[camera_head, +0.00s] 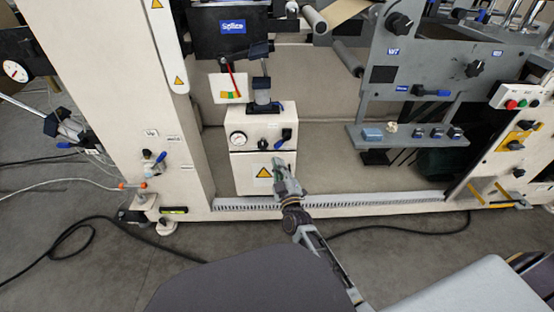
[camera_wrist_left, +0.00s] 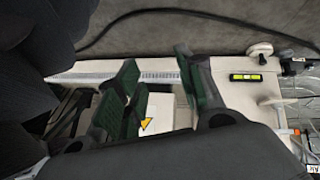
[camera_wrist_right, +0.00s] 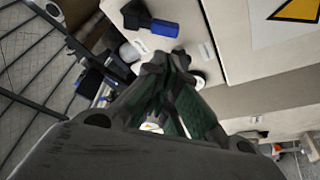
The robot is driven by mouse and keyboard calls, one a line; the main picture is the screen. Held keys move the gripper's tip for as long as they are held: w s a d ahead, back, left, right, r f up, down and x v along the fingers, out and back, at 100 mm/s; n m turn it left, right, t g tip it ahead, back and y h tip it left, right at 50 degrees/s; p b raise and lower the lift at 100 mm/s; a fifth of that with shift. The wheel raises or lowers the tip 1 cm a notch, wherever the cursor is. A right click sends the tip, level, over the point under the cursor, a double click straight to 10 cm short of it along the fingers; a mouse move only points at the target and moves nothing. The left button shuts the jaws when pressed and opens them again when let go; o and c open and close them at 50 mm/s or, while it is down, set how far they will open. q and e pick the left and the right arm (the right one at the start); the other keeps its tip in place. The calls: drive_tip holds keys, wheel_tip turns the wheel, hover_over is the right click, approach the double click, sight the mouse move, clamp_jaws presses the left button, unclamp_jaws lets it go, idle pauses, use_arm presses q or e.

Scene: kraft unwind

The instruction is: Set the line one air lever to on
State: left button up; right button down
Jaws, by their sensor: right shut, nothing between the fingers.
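A black and blue lever (camera_head: 286,134) sits at the upper right of the white control box's front; its label is too small to read. In the right wrist view, a black and blue lever (camera_wrist_right: 152,22) stands out from a white panel, just beyond the fingertips. My right gripper (camera_head: 278,165) is shut and empty, in front of the box and a little below the lever. Its fingertips also show in the right wrist view (camera_wrist_right: 168,62). I cannot tell whether they touch anything. My left gripper (camera_wrist_left: 160,75) is open and empty in its wrist view; the head view does not show it.
The box (camera_head: 250,188) also carries a round gauge (camera_head: 238,139) and a black knob (camera_head: 262,144). A grey shelf (camera_head: 400,144) juts out at right. Black cable (camera_head: 62,238) lies on the floor.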

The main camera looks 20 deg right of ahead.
drive_tip(key=shift+v, duration=1.7)
